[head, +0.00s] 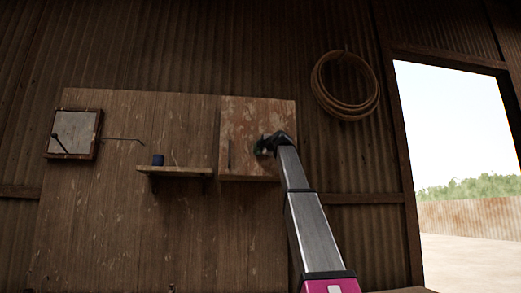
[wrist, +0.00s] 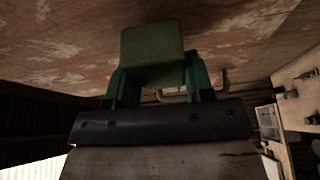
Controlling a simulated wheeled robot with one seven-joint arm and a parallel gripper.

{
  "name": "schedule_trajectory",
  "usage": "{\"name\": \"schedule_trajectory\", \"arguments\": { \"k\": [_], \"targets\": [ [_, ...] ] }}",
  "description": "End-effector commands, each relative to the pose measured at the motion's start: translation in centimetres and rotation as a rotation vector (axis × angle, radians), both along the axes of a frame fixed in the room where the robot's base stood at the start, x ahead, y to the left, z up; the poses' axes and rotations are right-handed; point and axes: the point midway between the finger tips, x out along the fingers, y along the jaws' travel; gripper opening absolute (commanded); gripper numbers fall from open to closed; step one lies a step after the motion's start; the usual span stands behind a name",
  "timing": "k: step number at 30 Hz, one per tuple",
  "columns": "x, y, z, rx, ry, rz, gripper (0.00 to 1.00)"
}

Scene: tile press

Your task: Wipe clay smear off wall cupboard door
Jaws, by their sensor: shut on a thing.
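The wall cupboard (head: 245,115) hangs on the board wall, its door shut, with a dark upright handle (head: 230,153) at its left. The door fills the top of the wrist view (wrist: 70,40), worn with pale and reddish patches; I cannot tell which is the clay smear. My gripper (head: 266,146) is at the door's lower right in the head view. In the wrist view my gripper (wrist: 158,82) is shut on a green sponge-like block (wrist: 152,45), which faces the door. I cannot tell whether the block touches it. My gripper and arm hide the door's lower right corner.
Left of the cupboard is a small shelf (head: 175,171) with a blue cup (head: 158,160). A framed panel (head: 74,134) hangs farther left. A coiled hose or rope (head: 345,86) hangs right of the cupboard, beside an open doorway (head: 460,150).

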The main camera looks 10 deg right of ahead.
Motion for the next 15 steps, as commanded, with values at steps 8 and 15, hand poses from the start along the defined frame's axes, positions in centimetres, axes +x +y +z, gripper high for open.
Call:
{"name": "schedule_trajectory", "arguments": {
  "k": [8,15],
  "targets": [
    [0.53,0.01,0.02,0.0,0.0,0.0,0.29],
    [0.94,0.01,0.02,0.0,0.0,0.0,0.29]
  ]
}}
